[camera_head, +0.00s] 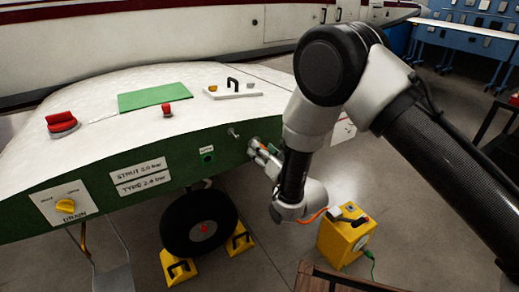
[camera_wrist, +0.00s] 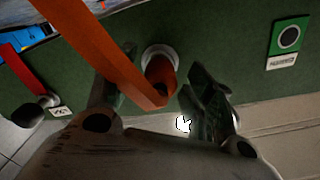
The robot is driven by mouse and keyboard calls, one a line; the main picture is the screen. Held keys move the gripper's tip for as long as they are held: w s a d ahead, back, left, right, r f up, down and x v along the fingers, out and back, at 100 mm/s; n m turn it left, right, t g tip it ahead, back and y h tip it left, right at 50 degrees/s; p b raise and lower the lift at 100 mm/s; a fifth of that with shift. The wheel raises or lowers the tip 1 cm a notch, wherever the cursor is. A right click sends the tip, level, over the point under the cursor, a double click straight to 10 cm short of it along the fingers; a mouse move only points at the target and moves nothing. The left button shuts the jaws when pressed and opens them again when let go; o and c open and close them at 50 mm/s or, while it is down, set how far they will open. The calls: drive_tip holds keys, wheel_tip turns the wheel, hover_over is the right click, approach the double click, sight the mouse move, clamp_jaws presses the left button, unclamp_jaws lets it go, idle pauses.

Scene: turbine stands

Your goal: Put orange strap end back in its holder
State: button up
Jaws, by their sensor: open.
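The orange strap (camera_wrist: 95,45) runs from the upper left down to the middle of the wrist view. Its orange end (camera_wrist: 161,72) shows at a round grey ring holder (camera_wrist: 148,52) on the green panel. I cannot tell whether the end sits inside the ring or just in front of it. My gripper (camera_wrist: 164,80) is open, with one finger on each side of the strap end. Contact cannot be made out. In the head view my gripper (camera_head: 264,157) is at the right end of the green panel, where the strap is mostly hidden.
A green socket plate (camera_wrist: 289,40) is right of the holder. A red strap (camera_wrist: 22,68) with a grey knob is at left. Below the panel stand a wheel (camera_head: 200,222) with yellow chocks (camera_head: 178,268) and a yellow box (camera_head: 346,236). Open floor lies between them.

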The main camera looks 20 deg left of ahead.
drive_tip(key=shift+c, duration=0.4)
clamp_jaws()
drive_tip(key=shift+s+d, duration=0.5)
drive_tip(key=shift+d, duration=0.05)
drive_tip(key=shift+v, duration=1.35)
